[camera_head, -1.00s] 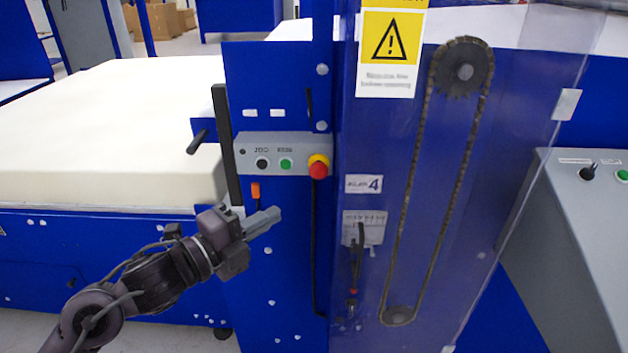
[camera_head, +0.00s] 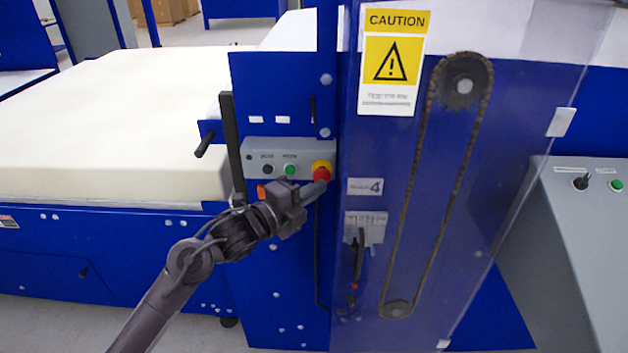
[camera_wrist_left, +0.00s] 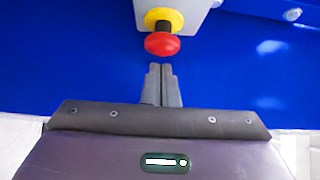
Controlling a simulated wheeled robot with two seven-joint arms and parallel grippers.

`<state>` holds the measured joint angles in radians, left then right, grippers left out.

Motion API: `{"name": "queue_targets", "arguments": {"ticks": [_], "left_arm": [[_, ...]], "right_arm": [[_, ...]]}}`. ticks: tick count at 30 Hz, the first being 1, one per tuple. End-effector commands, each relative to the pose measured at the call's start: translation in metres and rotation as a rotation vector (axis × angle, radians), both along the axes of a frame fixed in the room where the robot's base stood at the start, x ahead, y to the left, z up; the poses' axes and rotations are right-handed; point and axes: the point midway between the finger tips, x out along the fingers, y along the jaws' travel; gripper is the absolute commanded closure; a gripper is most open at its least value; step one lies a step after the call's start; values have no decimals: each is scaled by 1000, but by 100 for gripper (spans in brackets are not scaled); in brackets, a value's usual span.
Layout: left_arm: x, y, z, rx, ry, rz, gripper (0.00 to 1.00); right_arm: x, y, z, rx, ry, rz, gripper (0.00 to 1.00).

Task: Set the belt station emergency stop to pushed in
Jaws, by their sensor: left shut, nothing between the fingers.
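The emergency stop is a red mushroom button (camera_head: 321,174) on a yellow collar (camera_head: 322,165), at the right end of a grey control box (camera_head: 262,158) on the blue machine post. In the left wrist view the red button (camera_wrist_left: 162,44) stands out from its yellow collar (camera_wrist_left: 163,19). My left gripper (camera_head: 322,186) is shut and empty, its tips just below the button in the head view. In the left wrist view the shut fingertips (camera_wrist_left: 160,70) point at the button with a small gap showing. My right gripper is not in view.
A black button (camera_head: 267,169) and a green button (camera_head: 290,170) sit left on the same box. A dark upright bar (camera_head: 232,150) stands at the box's left. A clear guard over a chain (camera_head: 470,140) is at right. A cream foam block (camera_head: 100,120) lies at left.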

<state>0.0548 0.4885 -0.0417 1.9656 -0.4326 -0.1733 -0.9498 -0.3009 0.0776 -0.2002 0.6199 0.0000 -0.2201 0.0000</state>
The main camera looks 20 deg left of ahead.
Motion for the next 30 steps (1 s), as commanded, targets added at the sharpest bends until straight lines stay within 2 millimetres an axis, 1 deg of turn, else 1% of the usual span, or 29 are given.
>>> {"name": "queue_targets", "arguments": {"ticks": [1, 4, 13, 16, 20, 30], "left_arm": [[3, 1, 1, 0, 1, 0, 100], [6, 1, 0, -1, 0, -1, 100], [6, 2, -1, -1, 0, 0, 100], [10, 3, -2, 1, 0, 0, 100], [19, 6, -3, 2, -2, 1, 100], [22, 10, 2, -3, -3, 10, 100]], "right_arm": [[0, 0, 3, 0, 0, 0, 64], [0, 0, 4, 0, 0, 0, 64], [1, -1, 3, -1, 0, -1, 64], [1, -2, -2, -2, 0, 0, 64], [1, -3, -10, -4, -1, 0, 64], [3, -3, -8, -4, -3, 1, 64]]}}
